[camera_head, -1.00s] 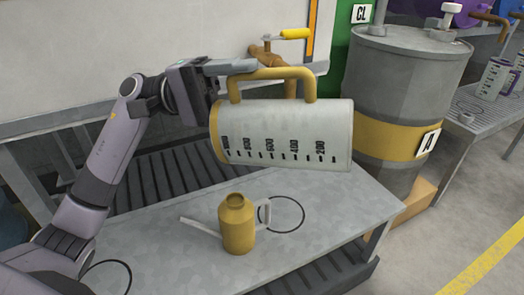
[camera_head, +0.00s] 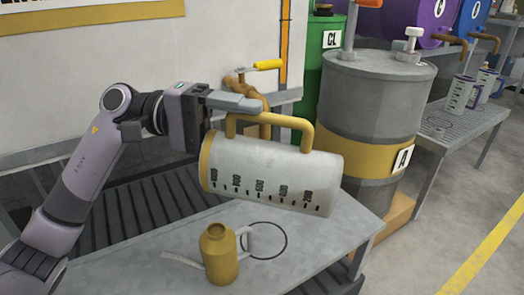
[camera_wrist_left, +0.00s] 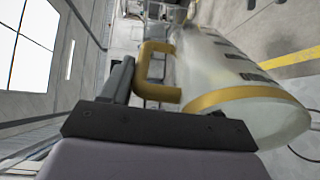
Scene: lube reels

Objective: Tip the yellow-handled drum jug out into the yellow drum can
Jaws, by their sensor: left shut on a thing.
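The drum jug (camera_head: 270,175) is a pale translucent cylinder with a measuring scale, a yellow rim and a yellow handle. It is tipped nearly on its side, with its rim at the left, slightly higher than its base. My left gripper (camera_head: 238,100) is shut on its handle and holds it in the air; the jug also shows in the left wrist view (camera_wrist_left: 230,85). The yellow drum can (camera_head: 219,258) stands upright on the grey bench below the rim, apart from it, with its open neck up. Any liquid inside cannot be told. My right gripper is out of view.
The grey bench (camera_head: 320,240) has a black ring marked beside the can. A grey drum (camera_head: 375,95) with a yellow band labelled A stands behind right. A tap with a yellow lever (camera_head: 268,64) is just behind the jug. Several jugs stand on a far bench (camera_head: 480,118).

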